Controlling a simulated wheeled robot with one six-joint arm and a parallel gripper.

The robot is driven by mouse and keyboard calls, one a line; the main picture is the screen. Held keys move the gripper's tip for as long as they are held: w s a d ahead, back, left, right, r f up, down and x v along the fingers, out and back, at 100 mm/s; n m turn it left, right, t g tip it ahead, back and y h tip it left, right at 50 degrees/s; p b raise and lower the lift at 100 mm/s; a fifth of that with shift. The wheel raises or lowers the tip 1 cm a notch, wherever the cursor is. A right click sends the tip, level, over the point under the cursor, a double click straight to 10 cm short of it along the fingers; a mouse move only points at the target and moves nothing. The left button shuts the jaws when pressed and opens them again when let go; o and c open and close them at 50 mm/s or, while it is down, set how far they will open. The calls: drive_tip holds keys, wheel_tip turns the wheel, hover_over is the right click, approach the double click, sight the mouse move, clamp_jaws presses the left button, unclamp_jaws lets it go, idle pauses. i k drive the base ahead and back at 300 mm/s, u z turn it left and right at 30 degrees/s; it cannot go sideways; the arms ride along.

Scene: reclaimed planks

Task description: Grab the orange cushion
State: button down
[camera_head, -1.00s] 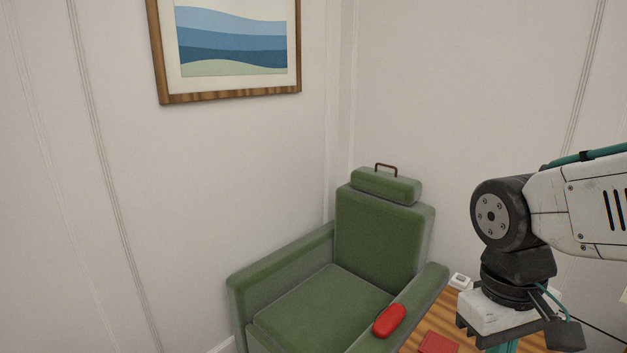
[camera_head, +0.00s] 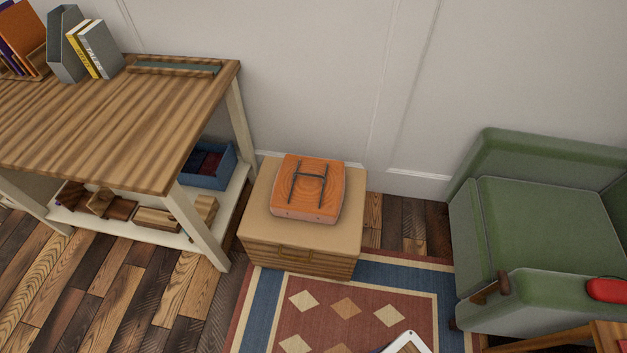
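An orange cushion (camera_head: 322,204) with rounded corners and a dark H-shaped strap or handle on its top lies on a low tan-topped wooden box (camera_head: 256,218). The box stands against the wall between a wooden table and a green armchair. Nothing covers the cushion. My gripper is outside the view.
The wooden table (camera_head: 110,120) on the left carries books (camera_head: 98,48), with a blue bin (camera_head: 208,168) and wood pieces on its lower shelf. The green armchair (camera_head: 545,220), with a red object (camera_head: 607,289) on its arm, stands right. A patterned rug (camera_head: 340,325) lies before the box.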

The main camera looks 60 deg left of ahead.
sight(308, 188)
drive_tip(key=u, duration=2.4)
drive_tip(key=k, duration=1.2)
drive_tip(key=z, duration=0.45)
drive_tip(key=i, duration=1.65)
drive_tip(key=u, duration=0.65)
